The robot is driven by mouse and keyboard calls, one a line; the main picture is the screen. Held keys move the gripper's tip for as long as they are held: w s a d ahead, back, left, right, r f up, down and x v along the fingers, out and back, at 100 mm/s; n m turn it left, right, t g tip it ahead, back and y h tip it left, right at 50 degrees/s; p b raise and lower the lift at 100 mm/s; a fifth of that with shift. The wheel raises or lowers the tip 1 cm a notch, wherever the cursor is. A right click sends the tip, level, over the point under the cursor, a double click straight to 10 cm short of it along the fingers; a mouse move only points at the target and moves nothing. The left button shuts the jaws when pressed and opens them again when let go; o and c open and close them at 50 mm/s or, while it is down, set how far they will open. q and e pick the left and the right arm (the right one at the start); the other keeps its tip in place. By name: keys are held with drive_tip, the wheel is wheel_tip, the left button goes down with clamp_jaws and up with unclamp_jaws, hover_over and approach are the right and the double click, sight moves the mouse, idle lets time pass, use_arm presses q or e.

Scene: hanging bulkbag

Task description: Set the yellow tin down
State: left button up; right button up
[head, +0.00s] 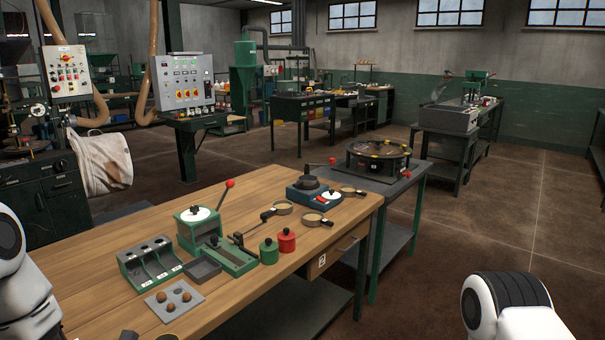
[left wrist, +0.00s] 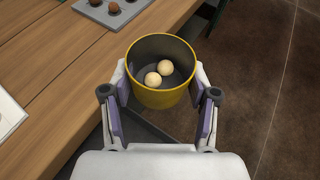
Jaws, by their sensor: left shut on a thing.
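The yellow tin (left wrist: 160,97) is in the left wrist view, upright with its open top towards the camera. Two pale round balls (left wrist: 158,73) lie inside on its grey bottom. My left gripper (left wrist: 163,100) is shut on the tin, with one finger pad against each side. The tin is in front of the wooden table's edge, partly over the lower shelf and floor in this view. Its height relative to the tabletop cannot be told. My right gripper is outside both views; only part of my right arm shows.
The wooden table (head: 130,238) holds a grey plate with brown balls (head: 160,308), a green three-slot holder (head: 133,262), a lever press (head: 197,232), and green (head: 268,252) and red (head: 287,240) canisters.

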use_arm(q)
drive_tip(key=s+d+f+m+g+h, duration=0.1)
drive_tip(key=s+d+m+h, duration=0.3)
drive_tip(key=s+d, duration=0.4)
drive_tip(key=shift+s+d+f+m+g+h, duration=0.35)
drive_tip(key=shift+d+h, duration=0.15)
drive_tip(key=shift+d, duration=0.55)
